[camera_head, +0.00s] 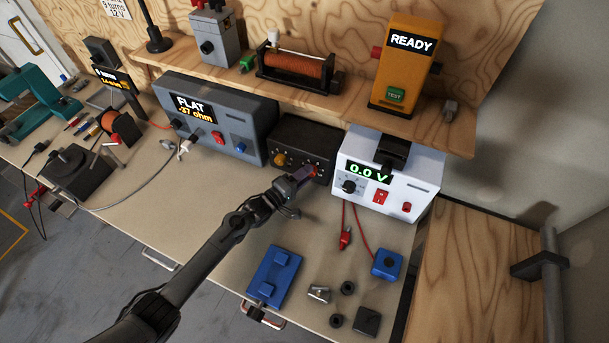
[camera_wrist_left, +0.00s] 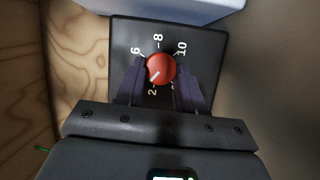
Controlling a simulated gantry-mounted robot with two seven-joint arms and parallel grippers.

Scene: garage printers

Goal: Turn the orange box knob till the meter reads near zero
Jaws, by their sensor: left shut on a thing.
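My left gripper (camera_head: 306,174) reaches the front of a black box (camera_head: 303,137) under the shelf. In the left wrist view, its two dark fingers (camera_wrist_left: 160,76) are shut on a round orange-red knob (camera_wrist_left: 161,66), one on each side. The knob's pale pointer line slants down-left towards the 2 on a dark panel (camera_wrist_left: 190,40); 6, 8 and 10 also show. A grey meter (camera_head: 218,114) left of the box shows FLAT and an ohm reading that looks like -37, its sign and point unclear. The orange box (camera_head: 408,62) on the shelf shows READY and a green TEST button. My right gripper is out of view.
A white supply (camera_head: 385,177) reading 0.0 V stands just right of the black box. A red clip (camera_head: 345,238), blue parts (camera_head: 274,277) and small black pieces lie on the bench in front. A shelf (camera_head: 345,105) overhangs the boxes.

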